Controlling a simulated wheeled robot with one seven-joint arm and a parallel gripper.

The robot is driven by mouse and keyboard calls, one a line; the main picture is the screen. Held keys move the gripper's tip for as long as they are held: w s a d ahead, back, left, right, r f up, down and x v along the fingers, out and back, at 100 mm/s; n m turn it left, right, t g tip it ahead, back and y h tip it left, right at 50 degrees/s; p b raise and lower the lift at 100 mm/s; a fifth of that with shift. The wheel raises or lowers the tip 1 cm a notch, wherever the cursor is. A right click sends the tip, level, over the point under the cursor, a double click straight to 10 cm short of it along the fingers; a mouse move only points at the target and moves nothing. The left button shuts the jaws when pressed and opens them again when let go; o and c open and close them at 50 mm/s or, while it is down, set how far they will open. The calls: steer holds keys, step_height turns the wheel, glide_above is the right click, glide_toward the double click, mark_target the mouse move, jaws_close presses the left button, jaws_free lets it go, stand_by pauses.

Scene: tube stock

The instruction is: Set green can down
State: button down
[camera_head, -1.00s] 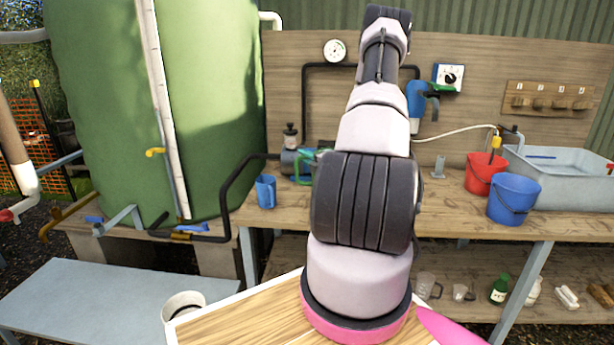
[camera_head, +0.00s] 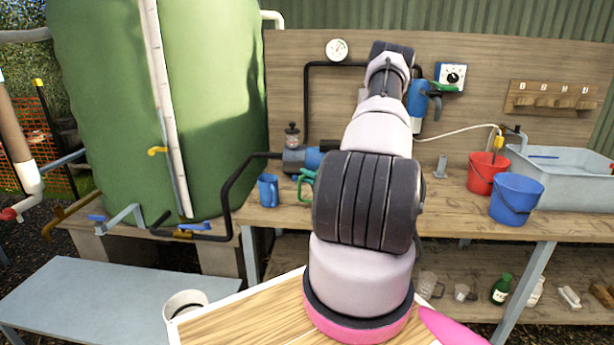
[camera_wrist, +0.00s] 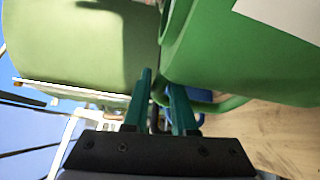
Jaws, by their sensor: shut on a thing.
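The green can (camera_wrist: 235,58) fills the upper right of the wrist view, with a pale label at its corner. Its curved handle runs at the fingertips. My gripper (camera_wrist: 160,98) has teal fingers shut on the can's handle. My arm hides the rest of the can and my gripper there. I cannot tell whether the can's base touches the bench.
A blue mug (camera_head: 268,190) stands left of the can, before a blue-grey pump (camera_head: 300,158). A red bucket (camera_head: 484,174), a blue bucket (camera_head: 515,199) and a grey sink (camera_head: 565,185) are to the right. A large green tank (camera_head: 110,110) stands at the left.

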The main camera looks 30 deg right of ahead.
steer(key=c, duration=0.7)
jaws_free()
